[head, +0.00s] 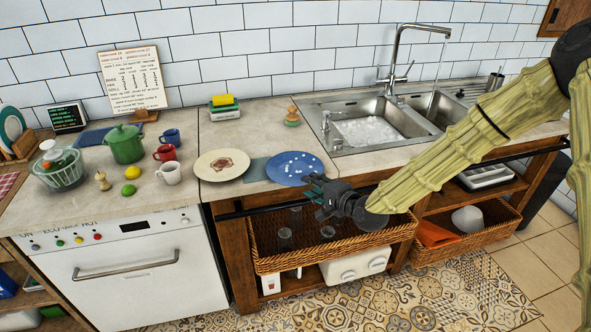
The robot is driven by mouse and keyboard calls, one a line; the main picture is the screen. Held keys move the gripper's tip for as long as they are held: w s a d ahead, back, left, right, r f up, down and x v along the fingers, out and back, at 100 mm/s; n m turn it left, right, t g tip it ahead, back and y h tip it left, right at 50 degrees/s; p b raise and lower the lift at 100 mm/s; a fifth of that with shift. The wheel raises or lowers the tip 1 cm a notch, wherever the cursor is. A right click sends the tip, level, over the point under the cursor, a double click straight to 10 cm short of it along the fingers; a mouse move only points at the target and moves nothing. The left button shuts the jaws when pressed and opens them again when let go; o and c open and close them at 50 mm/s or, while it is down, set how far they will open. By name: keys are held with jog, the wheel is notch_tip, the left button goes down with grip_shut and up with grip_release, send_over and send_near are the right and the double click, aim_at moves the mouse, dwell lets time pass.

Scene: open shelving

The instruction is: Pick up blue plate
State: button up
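The blue plate (294,169) with white spots lies on the counter near its front edge, left of the sink. My gripper (312,188) is just in front of the plate and below its near rim in the picture, at the counter's front edge. Its fingers are small and dark here, so I cannot tell if they are open or shut. Whether the fingertips touch the plate is unclear. The plate lies flat and nearly all of it shows.
A cream plate (222,165) lies left of the blue plate, with a grey-blue mat (257,171) between them. Mugs, a green pot (125,145) and fruit stand further left. The sink (372,130) is right. A wicker basket (265,262) sits under the counter.

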aim_at(295, 170)
jog(key=shift+p+x, duration=0.65)
jog(key=shift+x, duration=1.8)
jog(key=shift+d+f, duration=0.1)
grip_shut()
